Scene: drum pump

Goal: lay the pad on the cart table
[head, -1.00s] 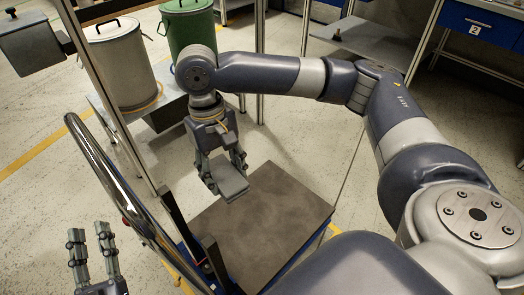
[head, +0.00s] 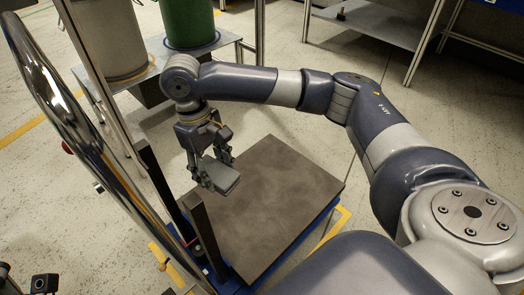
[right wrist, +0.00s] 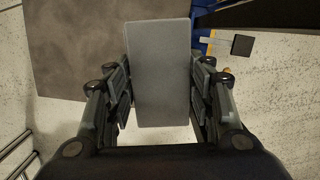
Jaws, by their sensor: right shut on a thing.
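The pad (head: 222,178) is a flat grey rectangular block. My right gripper (head: 214,176) is shut on it, and in the right wrist view the pad (right wrist: 158,72) sits between the two fingers (right wrist: 159,88). The cart table (head: 285,195) is a dark brown-grey square top. The pad appears over its left part in the head view and overlaps the table's edge (right wrist: 75,50) in the right wrist view. It looks held above the surface; the height is hard to judge. My left gripper (head: 26,277) shows only its fingertips at the bottom left corner, apart and empty.
A curved metal handrail (head: 75,125) and a dark upright post (head: 204,235) stand left of the table. A grey drum (head: 107,38) and a green drum (head: 189,20) stand on a low platform behind. The rest of the table top is bare.

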